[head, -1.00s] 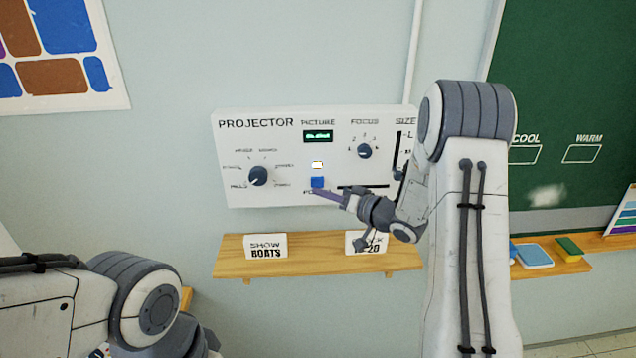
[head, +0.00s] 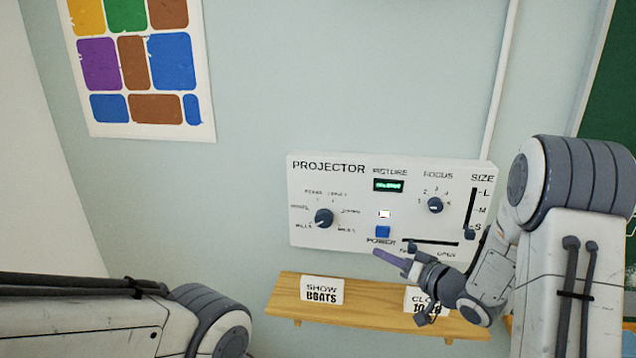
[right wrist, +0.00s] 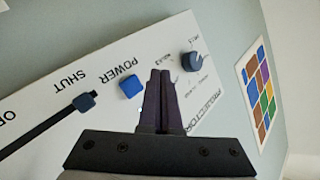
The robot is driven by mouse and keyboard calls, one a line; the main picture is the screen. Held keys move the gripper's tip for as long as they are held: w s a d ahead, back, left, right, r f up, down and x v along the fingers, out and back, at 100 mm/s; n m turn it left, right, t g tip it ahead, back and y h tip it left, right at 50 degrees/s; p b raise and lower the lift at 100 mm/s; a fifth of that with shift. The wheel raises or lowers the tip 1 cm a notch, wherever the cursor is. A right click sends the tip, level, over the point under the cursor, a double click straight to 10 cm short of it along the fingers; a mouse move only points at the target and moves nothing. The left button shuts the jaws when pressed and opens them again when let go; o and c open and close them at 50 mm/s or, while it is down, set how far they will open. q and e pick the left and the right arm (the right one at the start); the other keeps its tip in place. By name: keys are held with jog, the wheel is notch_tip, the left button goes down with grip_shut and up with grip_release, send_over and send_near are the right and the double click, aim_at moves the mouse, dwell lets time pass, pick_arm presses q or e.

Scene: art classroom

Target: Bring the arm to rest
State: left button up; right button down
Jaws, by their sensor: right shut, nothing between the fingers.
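My right gripper (head: 383,254) is shut and empty, just below the blue power button (head: 382,232) of the white projector panel (head: 300,232). In the right wrist view its closed fingers (right wrist: 158,85) point at the panel, beside the blue power button (right wrist: 130,88). I cannot tell whether the fingertips touch the panel. My left arm comes in at the lower left of the head view, but its gripper is not in view.
A wooden shelf (head: 352,316) below the panel holds a "show boats" card (head: 322,290) and a second card (head: 412,296), partly hidden by my right arm. A coloured poster (head: 150,125) hangs left.

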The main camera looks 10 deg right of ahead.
jog(key=s+a+f+n+g+h+b, duration=0.3)
jog(key=s+a+f+g+h+b, duration=0.25)
jog(key=a, duration=0.55)
jog(key=s+a+f+n+g+b, duration=0.1)
jog(key=s+a+n+g, duration=0.1)
jog(key=s, duration=0.7)
jog(key=s+a+f+n+g+b, duration=0.1)
jog(key=s+a+f+g, duration=0.1)
jog(key=s, duration=0.8)
jog(key=s+a+f+n+g+b, duration=0.1)
jog(key=s+g, duration=0.3)
jog(key=s, duration=0.5)
jog(key=shift+s+a+f+n+h, duration=0.25)
jog(key=shift+a+f+n+h, duration=0.25)
jog(key=shift+n, duration=0.3)
